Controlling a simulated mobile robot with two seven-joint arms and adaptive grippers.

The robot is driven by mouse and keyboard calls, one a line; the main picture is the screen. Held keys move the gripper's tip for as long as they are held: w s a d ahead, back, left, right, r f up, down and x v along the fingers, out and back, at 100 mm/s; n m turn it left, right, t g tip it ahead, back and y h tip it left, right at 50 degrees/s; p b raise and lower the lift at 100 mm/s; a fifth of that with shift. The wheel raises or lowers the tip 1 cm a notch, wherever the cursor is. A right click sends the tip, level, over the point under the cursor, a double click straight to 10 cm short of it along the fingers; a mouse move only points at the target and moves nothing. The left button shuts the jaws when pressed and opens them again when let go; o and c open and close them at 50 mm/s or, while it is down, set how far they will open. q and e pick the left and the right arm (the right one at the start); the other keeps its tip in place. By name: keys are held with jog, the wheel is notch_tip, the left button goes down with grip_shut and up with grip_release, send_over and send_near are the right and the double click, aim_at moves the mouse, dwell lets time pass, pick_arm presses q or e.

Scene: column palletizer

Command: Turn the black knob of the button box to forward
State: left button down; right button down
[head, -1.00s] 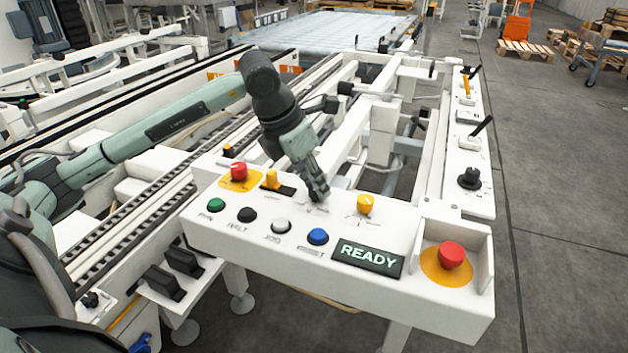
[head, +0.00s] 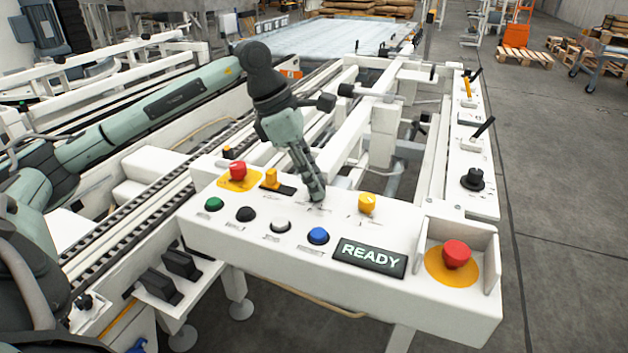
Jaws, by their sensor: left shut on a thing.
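The button box (head: 290,265) is a white console at the front, with several coloured buttons and a lit READY display (head: 369,257). My left gripper (head: 317,197) points down onto its top panel, between the yellow switch and the yellow knob. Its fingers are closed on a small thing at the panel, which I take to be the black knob. The fingers hide that knob, so its pointing direction cannot be read. The printed marks around it are too small to read. My right gripper is not in view.
A red emergency button (head: 456,253) sits in a raised guard at the right end. A red button (head: 237,171), a yellow switch (head: 271,178) and a yellow knob (head: 367,203) stand close to the gripper. Another black knob (head: 472,179) is on the right rail.

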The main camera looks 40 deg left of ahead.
pick_arm(q)
jog(key=shift+m+g, duration=0.4)
jog(key=shift+m, duration=0.6)
jog(key=shift+h, duration=0.3)
jog(key=c, duration=1.2)
grip_release()
jog(key=v, duration=1.2)
